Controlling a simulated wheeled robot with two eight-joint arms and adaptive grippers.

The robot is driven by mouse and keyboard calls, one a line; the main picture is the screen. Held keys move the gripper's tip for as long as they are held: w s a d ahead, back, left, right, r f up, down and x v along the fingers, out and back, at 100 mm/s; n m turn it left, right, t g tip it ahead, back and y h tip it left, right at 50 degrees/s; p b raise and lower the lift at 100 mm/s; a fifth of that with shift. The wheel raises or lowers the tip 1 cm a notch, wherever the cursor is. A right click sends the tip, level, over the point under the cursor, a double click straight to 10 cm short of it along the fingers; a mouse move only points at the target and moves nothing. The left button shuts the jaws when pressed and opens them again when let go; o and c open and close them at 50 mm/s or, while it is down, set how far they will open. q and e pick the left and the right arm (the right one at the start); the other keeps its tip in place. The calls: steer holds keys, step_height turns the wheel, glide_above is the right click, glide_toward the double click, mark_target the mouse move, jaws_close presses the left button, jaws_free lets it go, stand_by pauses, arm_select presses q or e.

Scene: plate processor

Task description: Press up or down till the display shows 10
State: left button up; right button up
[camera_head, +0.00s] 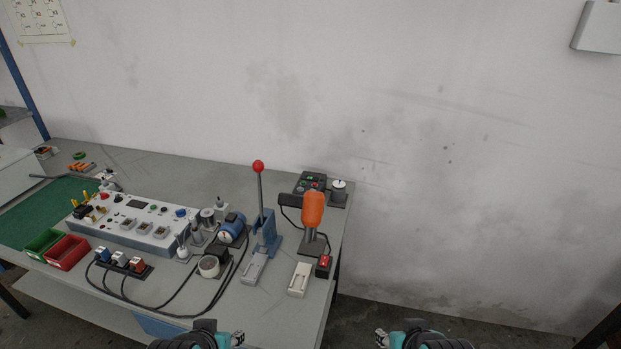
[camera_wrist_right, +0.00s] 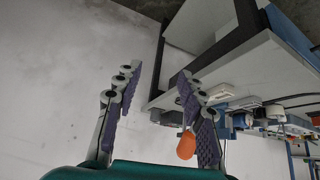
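The display's digits are too small to read, and I cannot tell which buttons are up and down. My right gripper (camera_head: 381,339) is at the bottom edge of the head view, in front of the table and well away from the box. The right wrist view shows this gripper (camera_wrist_right: 160,98) open and empty, its fingers wide apart. My left gripper (camera_head: 238,339) is at the bottom edge, left of the right one; its opening is unclear.
An orange-headed device (camera_head: 313,209) stands in front of the box. A blue lever press (camera_head: 266,230) with a red ball handle stands to its left. A white panel (camera_head: 150,225), a red bin (camera_head: 66,253) and cables fill the left. The floor right of the table (camera_head: 335,250) is clear.

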stand_by(0.4)
steer(key=shift+w, duration=0.1)
jaws_close()
stand_by(0.9)
